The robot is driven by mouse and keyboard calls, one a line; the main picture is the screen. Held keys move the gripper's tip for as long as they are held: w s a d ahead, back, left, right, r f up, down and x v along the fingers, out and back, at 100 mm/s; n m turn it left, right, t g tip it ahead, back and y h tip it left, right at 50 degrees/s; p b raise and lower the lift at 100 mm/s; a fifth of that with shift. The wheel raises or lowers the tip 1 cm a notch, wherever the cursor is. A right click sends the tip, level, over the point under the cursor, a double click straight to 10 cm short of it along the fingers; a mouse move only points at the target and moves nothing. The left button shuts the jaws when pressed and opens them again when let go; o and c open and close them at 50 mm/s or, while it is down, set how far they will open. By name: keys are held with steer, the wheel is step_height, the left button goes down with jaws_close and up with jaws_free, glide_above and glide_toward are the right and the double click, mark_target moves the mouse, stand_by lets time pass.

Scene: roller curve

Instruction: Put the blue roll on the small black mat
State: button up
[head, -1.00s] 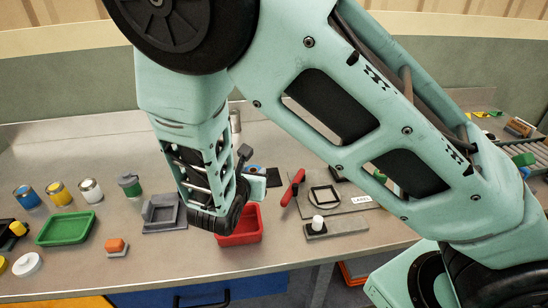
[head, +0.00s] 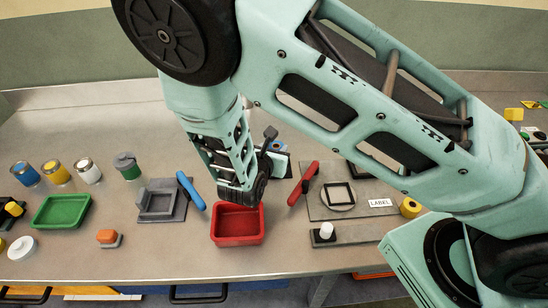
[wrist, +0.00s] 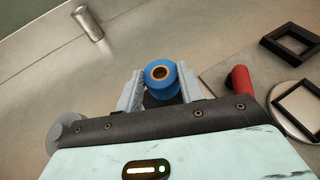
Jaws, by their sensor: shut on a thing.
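The blue roll (wrist: 161,76) has an orange-brown ring around its central hole. It sits between the two grey fingers of my gripper (wrist: 160,84) in the wrist view, and the gripper is shut on it. In the head view only part of the roll (head: 277,146) shows past my wrist. A dark patch, seemingly the small black mat (wrist: 152,101), shows just below the roll in the wrist view, mostly hidden. I cannot tell whether the roll touches it.
A red tray (head: 237,240) stands in front of my gripper. A blue-handled tool (head: 190,190) and a red-handled tool (head: 303,183) lie either side. A grey board with a label (head: 380,203) lies right; a green tray (head: 62,211) and several cans stand left.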

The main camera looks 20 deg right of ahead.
steer(key=shift+f+p, duration=0.45)
steer(key=shift+f, duration=1.65)
steer(key=shift+f, duration=0.2)
steer(key=o, duration=1)
steer(key=shift+c, duration=0.2)
steer(key=shift+r, duration=0.1)
